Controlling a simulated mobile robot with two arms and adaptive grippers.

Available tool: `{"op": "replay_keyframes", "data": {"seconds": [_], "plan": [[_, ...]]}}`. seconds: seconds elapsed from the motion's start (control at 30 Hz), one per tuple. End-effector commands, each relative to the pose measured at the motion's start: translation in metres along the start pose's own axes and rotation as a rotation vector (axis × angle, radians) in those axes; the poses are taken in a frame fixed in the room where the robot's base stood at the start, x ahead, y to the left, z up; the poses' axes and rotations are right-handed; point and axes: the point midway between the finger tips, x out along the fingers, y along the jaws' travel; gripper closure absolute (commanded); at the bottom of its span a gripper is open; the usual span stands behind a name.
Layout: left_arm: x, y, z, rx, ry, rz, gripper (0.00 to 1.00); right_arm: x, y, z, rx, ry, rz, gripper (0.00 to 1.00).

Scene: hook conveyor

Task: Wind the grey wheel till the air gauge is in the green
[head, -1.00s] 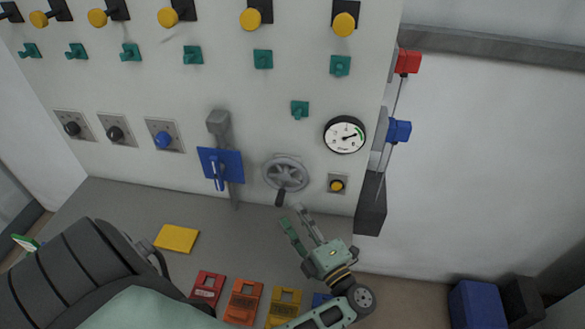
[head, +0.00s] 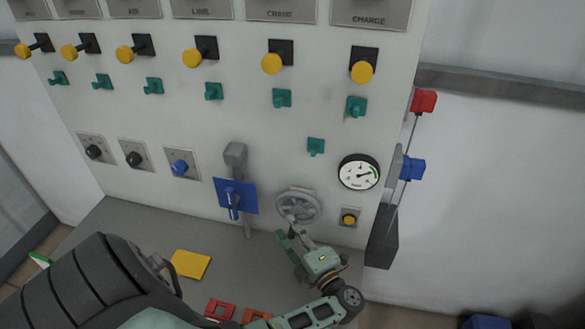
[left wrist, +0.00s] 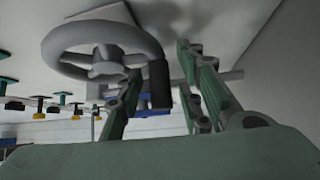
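The grey wheel (head: 298,205) is on the panel's lower right, and its rim and spokes show large in the left wrist view (left wrist: 62,50). Its dark handle (left wrist: 160,85) stands out between the fingers of my left gripper (left wrist: 162,75), with gaps visible beside it. In the head view my left gripper (head: 289,236) is open just below the wheel and hides the handle. The round white air gauge (head: 359,171) is up and right of the wheel. Its green arc is on the right side. The needle points right, near the green, but is too small to read exactly. My right gripper is not in view.
A blue plate with a lever (head: 236,196) is left of the wheel, and a yellow button (head: 348,218) is right of it. A yellow card (head: 190,264) and red and orange pieces (head: 219,310) lie on the grey ledge (head: 130,228). Red and blue switches stick out at the panel's right edge.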

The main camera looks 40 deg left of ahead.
Motion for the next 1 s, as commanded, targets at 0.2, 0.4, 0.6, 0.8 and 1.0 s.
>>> {"op": "replay_keyframes", "data": {"seconds": [0.2, 0.4, 0.6, 0.8, 1.0], "plan": [[0.000, 0.000, 0.000, 0.000, 0.000, 0.000, 0.72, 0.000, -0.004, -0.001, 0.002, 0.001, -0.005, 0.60], [-0.001, 0.000, 0.000, 0.000, 0.000, 0.000, 0.90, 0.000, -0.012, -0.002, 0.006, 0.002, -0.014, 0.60], [-0.001, 0.000, 0.000, 0.000, 0.000, 0.000, 1.00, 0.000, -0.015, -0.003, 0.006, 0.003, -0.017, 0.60], [-0.003, -0.002, 0.001, -0.015, 0.000, -0.018, 1.00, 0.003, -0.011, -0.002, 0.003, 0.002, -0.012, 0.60], [-0.006, -0.002, 0.004, -0.074, 0.003, -0.077, 1.00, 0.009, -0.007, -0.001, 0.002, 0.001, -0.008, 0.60]]}}
